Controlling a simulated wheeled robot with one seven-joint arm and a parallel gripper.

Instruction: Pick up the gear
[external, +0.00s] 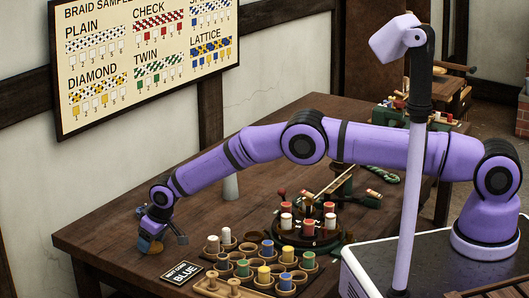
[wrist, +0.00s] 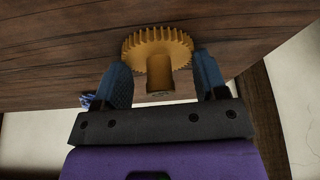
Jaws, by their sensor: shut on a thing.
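The gear (wrist: 157,52) is a brass-coloured toothed wheel with a short round hub, seen in the wrist view between the two dark blue-grey fingers. My gripper (wrist: 163,80) is shut on it. In the external view my gripper (external: 150,243) is low at the left end of the wooden table, with a small part of the gear (external: 157,248) showing below it. I cannot tell whether the gear touches the table.
A round braiding stand (external: 307,238) is further right. A grey-white cone (external: 231,188) stands behind. The table's left area (external: 105,235) is clear.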

